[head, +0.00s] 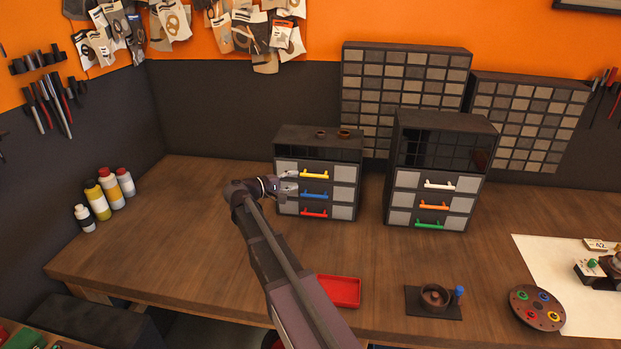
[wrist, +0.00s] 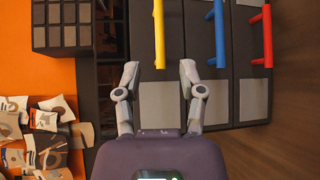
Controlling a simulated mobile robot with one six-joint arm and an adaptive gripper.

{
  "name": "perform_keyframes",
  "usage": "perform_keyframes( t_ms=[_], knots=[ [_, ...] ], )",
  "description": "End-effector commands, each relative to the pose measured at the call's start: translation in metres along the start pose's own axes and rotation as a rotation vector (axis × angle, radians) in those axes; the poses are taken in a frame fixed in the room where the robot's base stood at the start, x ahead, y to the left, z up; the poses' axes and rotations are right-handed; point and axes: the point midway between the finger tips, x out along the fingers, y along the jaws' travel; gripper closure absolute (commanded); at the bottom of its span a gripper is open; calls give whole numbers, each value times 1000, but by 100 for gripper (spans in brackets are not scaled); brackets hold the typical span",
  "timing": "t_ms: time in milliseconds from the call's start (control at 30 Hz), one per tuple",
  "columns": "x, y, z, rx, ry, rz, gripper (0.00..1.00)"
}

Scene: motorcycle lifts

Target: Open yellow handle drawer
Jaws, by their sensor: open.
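The yellow handle (head: 316,174) is on the top drawer of the left drawer cabinet (head: 318,140), above the blue handle (head: 314,195) and the red handle (head: 314,212). The drawers look shut. My gripper (head: 291,181) is at the left part of the cabinet front, near the yellow handle's left end. In the wrist view, which is turned sideways, my gripper (wrist: 159,70) is open and empty. The near end of the yellow handle (wrist: 159,35) lines up between its fingertips. I cannot tell whether they touch. The blue handle (wrist: 219,35) lies to the right of the fingers.
A second cabinet (head: 443,130) with white, orange and green handles stands to the right. A red tray (head: 338,291) and a dark holder (head: 433,302) lie near the bench's front edge. Several bottles (head: 103,196) stand at the left. The bench between bottles and cabinet is clear.

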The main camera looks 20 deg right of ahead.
Motion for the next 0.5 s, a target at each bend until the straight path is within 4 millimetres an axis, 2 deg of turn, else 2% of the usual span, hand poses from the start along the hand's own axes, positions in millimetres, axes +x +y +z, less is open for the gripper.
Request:
perform_keyframes(
  t_ms=[200,500],
  knots=[
    [35,-1,0,0,-2,-1,49],
    [68,0,-1,0,1,0,49]
  ],
)
